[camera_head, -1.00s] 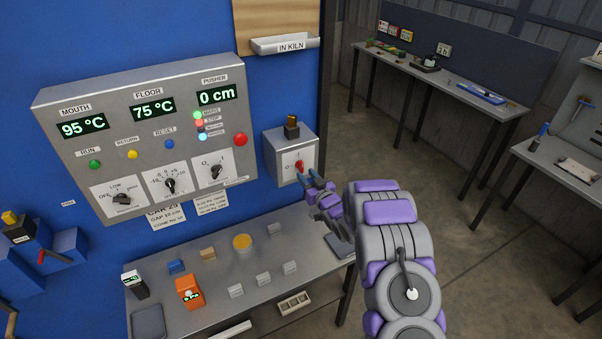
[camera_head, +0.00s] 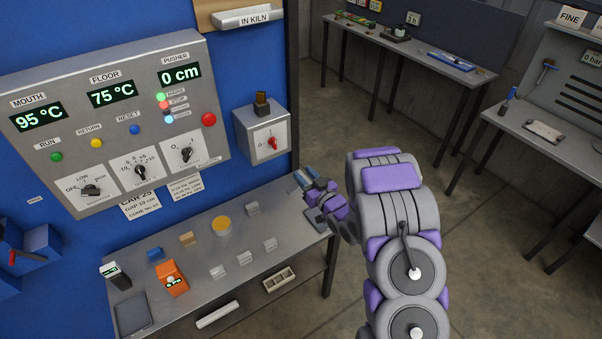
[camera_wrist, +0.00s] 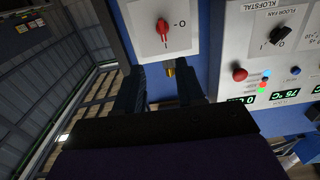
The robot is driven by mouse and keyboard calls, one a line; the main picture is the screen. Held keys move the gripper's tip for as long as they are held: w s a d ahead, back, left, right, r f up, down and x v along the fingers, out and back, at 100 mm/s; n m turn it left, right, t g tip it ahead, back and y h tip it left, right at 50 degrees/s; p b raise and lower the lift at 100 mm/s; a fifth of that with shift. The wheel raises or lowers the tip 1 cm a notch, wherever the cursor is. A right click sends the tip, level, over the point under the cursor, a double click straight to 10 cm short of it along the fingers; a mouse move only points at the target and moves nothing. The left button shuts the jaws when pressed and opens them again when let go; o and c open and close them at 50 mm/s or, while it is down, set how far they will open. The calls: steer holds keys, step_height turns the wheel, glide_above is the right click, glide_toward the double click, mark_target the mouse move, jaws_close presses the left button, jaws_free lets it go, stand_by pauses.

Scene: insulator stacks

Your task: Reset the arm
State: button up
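My arm reaches up from the lower right in the head view, with grey and purple links. My gripper (camera_head: 301,180) is out in front of it, just right of and below the grey box with the red switch (camera_head: 272,143), and apart from it. In the wrist view my gripper (camera_wrist: 160,88) shows two dark fingers spread apart with nothing held between them.
The control panel (camera_head: 120,110) is on the blue wall at left, reading 95 °C, 75 °C and 0 cm. A metal table (camera_head: 205,240) below holds an orange device (camera_head: 172,279), a yellow disc (camera_head: 221,225) and several small blocks. Workbenches (camera_head: 455,75) stand behind; the floor at right is clear.

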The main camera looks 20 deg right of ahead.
steer(key=shift+d, duration=0.15)
steer(key=s+d+r+m+g+h+b, duration=0.1)
steer(key=s+d+r+g+h+b, duration=0.1)
steer(key=s+g+h+b, duration=0.25)
steer(key=s+d+r+m+g+h+b, duration=0.1)
steer(key=s+d+g+h, duration=0.2)
steer(key=s+g, duration=0.35)
steer(key=s+a+r+g+y+b, duration=0.1)
steer(key=s+a+g, duration=0.3)
steer(key=s, duration=1.5)
steer(key=s+a+r+m+g+y+b, duration=0.1)
steer(key=s+a+g+b, duration=0.2)
steer(key=s, duration=1.6)
steer(key=a+g, duration=0.1)
steer(key=a, duration=0.3)
steer(key=shift+s+r+b, duration=0.2)
steer(key=shift+r+b, duration=0.2)
